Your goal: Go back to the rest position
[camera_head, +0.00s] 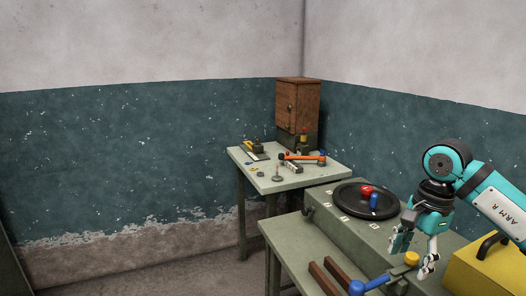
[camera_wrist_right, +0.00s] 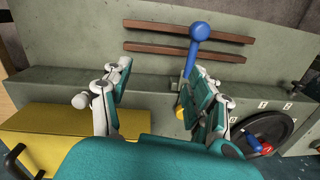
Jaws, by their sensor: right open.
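My right gripper (camera_head: 414,254) hangs at the right of the head view, above the grey-green bench (camera_head: 300,245). Its fingers are spread apart with nothing between them. In the right wrist view the open gripper (camera_wrist_right: 157,85) faces the bench, with a bare gap between its fingers. A blue ball-ended lever (camera_head: 370,285) stands by the bench. The lever (camera_wrist_right: 198,45) appears beyond the fingers in the wrist view. A yellow knob (camera_head: 411,258) is close to the right gripper in the head view; I cannot tell whether they touch. My left gripper is not in view.
A yellow box (camera_head: 488,272) with a black handle is at the right. Two brown rails (camera_head: 330,276) lie on the bench. Floor at left is clear.

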